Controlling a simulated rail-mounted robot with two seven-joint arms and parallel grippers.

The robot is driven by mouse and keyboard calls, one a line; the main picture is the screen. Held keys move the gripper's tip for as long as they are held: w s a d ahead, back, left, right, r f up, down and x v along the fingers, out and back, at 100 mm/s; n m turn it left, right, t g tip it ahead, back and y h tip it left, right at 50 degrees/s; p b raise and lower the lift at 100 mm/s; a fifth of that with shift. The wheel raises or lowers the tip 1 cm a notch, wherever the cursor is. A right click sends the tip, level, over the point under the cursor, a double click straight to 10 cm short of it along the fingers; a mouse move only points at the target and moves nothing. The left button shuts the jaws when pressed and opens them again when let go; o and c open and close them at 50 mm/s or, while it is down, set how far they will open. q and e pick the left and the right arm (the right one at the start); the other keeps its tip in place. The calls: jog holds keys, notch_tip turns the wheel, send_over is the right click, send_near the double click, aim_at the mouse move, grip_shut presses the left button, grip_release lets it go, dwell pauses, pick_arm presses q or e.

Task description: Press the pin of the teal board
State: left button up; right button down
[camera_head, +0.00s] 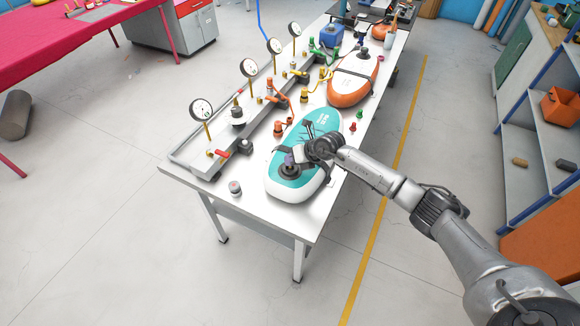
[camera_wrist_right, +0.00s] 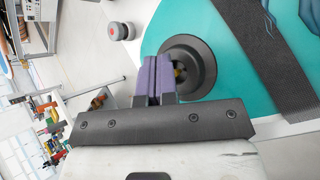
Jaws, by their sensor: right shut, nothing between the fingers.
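The teal board (camera_head: 274,164) lies on the near end of the white table; its teal deck fills the upper right of the right wrist view (camera_wrist_right: 235,103). Its round black valve (camera_head: 290,172) is near the board's near end, and in the wrist view the valve (camera_wrist_right: 207,61) shows a small yellowish pin (camera_wrist_right: 179,71) in its middle. My right gripper (camera_head: 289,160) is shut and empty; its purple fingertips (camera_wrist_right: 154,70) are over the valve and overlap the pin's edge in view. I cannot tell whether they touch the pin. My left gripper is out of view.
A red-and-grey cap (camera_head: 235,188) lies on the table left of the board. A rail with several gauges (camera_head: 201,109) and hoses runs along the left side. An orange board (camera_head: 349,92) lies farther back. A dark strap (camera_wrist_right: 268,70) crosses the teal board.

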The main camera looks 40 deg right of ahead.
jog(key=shift+f, duration=0.3)
jog(key=shift+r, duration=0.1)
dwell(0.3)
jog(key=shift+r+p, duration=0.9)
jog(key=shift+r, duration=0.1)
jog(key=shift+r+p, duration=0.85)
jog(key=shift+p, duration=0.05)
notch_tip(320, 180, up, 4)
jog(key=p, duration=0.3)
jog(key=shift+p, duration=0.3)
